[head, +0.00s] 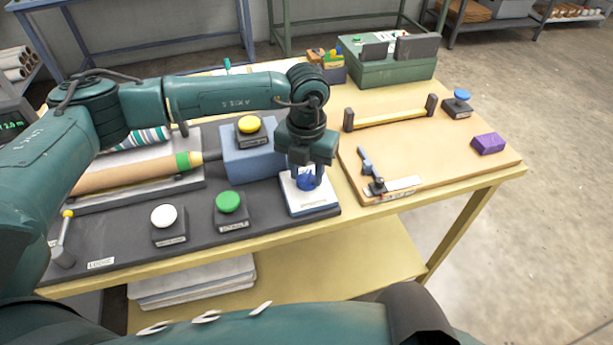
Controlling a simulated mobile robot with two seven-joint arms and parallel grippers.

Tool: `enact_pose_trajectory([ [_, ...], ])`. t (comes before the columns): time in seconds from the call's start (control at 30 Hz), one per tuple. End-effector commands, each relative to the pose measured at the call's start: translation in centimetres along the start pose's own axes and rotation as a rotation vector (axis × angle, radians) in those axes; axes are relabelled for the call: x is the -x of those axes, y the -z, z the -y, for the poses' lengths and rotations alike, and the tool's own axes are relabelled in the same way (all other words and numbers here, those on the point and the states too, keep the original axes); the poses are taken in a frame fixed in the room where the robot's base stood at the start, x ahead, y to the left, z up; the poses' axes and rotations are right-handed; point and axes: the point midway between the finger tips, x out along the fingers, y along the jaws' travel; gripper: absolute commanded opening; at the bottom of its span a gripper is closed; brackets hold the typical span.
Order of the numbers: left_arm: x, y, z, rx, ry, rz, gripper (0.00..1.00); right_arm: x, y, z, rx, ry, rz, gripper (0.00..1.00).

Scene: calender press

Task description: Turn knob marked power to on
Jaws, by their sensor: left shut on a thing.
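My left gripper (308,176) reaches down from above and is shut on a blue knob (307,181). The knob sits on a white square plate (318,203) at the front right of the dark panel, right of the green button. The fingers hide part of the knob, so its pointer position cannot be told. I cannot read a power or on marking on the plate. My right gripper is not in view.
A white button (164,215), a green button (228,202) and a yellow button (249,124) stand on the left. A lever (66,235) stands at the far left. The wooden board (415,143) on the right carries a bar handle (390,114), a blue button (461,95) and a purple block (488,143).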

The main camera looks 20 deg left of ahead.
Motion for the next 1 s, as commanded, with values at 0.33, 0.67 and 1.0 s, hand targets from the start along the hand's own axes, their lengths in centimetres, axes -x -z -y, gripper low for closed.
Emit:
enact_pose_trajectory([
  [0.33, -0.18, -0.05, -0.01, -0.258, 0.0, 0.002, 0.14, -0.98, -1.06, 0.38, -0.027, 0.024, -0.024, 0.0],
  [0.67, 0.03, -0.04, -0.01, -0.376, 0.0, 0.002, 0.14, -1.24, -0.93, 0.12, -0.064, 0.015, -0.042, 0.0],
  [1.0, 0.13, -0.04, -0.01, -0.397, 0.0, 0.002, 0.14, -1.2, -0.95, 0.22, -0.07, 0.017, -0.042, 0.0],
])
